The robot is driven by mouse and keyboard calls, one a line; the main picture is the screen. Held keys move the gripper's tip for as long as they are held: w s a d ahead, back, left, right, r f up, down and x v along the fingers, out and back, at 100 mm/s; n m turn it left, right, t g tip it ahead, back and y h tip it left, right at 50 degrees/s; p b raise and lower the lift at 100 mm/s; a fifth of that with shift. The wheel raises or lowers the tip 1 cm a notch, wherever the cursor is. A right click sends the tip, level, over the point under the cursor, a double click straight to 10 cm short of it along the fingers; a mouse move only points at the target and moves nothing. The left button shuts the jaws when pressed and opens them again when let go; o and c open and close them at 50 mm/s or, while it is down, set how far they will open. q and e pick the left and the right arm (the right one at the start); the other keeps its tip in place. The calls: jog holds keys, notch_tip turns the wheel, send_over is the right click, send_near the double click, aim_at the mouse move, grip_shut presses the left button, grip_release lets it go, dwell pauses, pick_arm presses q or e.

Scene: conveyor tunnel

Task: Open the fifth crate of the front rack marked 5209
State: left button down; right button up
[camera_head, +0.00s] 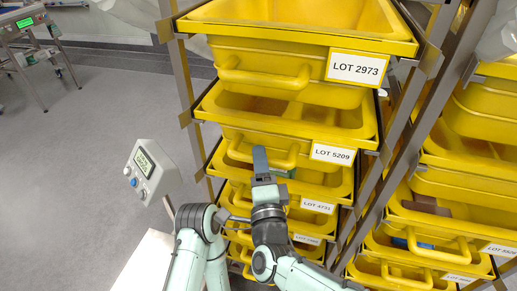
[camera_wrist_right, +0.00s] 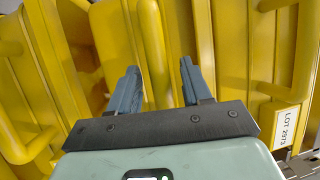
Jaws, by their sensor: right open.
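The yellow crate labelled LOT 5209 (camera_head: 223,105) sits in the front rack under the crate labelled LOT 2973 (camera_head: 290,62). Its front bar handle (camera_head: 290,160) is partly hidden by my right gripper (camera_head: 260,158). In the right wrist view, my right gripper (camera_wrist_right: 158,88) is open, with its two dark fingers on either side of a yellow bar handle (camera_wrist_right: 154,45). The fingers are not closed on it. I cannot tell whether they touch it. My left gripper is not in view.
Lower crates labelled LOT 4731 (camera_head: 318,205) and others continue below. A second rack of yellow crates (camera_head: 430,215) stands at the right, behind metal uprights (camera_head: 400,150). A control box (camera_head: 145,170) stands left of the rack. Grey floor (camera_head: 110,110) is free at left.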

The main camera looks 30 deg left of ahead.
jog(key=shift+p+x, duration=0.3)
jog(key=shift+x, duration=1.2)
jog(key=shift+c, duration=0.4)
grip_shut()
